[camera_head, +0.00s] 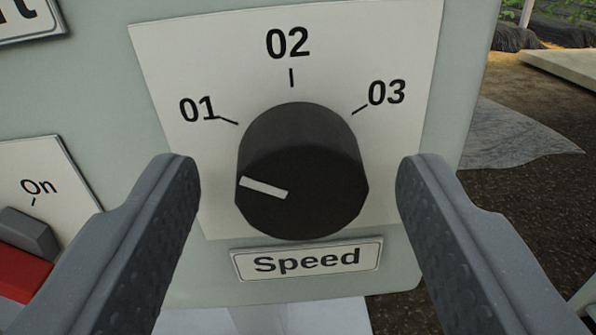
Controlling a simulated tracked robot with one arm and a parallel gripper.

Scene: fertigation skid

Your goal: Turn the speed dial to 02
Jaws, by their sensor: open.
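The speed dial (301,172) is a black round knob on a white plate (190,60) marked 01, 02 and 03. Its white pointer line (264,187) points left and slightly up, on the 01 side. The 02 mark (291,77) is straight above the knob, and the 03 mark (360,109) is at upper right. A "Speed" label (306,261) sits below the knob. My gripper (298,170) is open, with one finger left of the knob and one right of it. Gaps show between the fingers and the knob in the picture.
At left is another plate with "On" (38,186) and a red and grey switch (28,240), partly behind my left finger. Part of a further label (30,22) shows at top left. The grey-green panel (470,50) ends at right, with dark ground beyond.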

